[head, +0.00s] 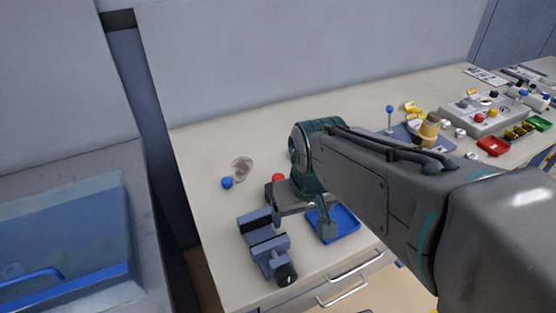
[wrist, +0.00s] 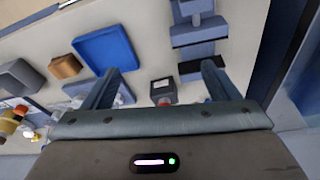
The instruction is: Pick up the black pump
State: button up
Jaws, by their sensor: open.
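A small dark box (wrist: 162,88) with a red part at its edge shows in the wrist view, and it looks like the black pump. It lies in the gap between my two fingers, apart from both as far as I can see. In the head view its red part (head: 278,178) shows beside my wrist, and the rest is mostly hidden by my gripper. My gripper (head: 300,213) is open and empty, pointing down above the table. Its spread fingers also show in the wrist view (wrist: 160,68). Its exact height above the box is unclear.
A blue-grey vise (head: 264,243) stands close to the gripper. A blue tray (head: 345,222) lies on its other side. A blue ball (head: 227,183) and a clear round piece (head: 242,169) lie behind. A grey control box (head: 484,115) and small parts crowd the right. The table's back left is clear.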

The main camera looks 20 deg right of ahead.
jog(key=w+r+n+g+p, duration=0.1)
jog(key=w+r+n+p, duration=0.15)
jog(key=w, duration=0.85)
jog(key=g+p, duration=0.2)
send_over(278, 174)
jog(key=shift+s+f+n, duration=0.2)
jog(key=shift+f+n, duration=0.05)
jog(key=shift+f, duration=0.45)
jog(key=shift+w+f, duration=0.2)
notch_tip(278, 174, down, 8)
jog(key=shift+r+p, duration=0.1)
jog(key=shift+p, duration=0.2)
jog(key=f, duration=0.2)
jog(key=s+f+p, duration=0.1)
jog(key=f, duration=0.1)
jog(key=shift+f, duration=0.9)
jog(key=c, duration=1.2)
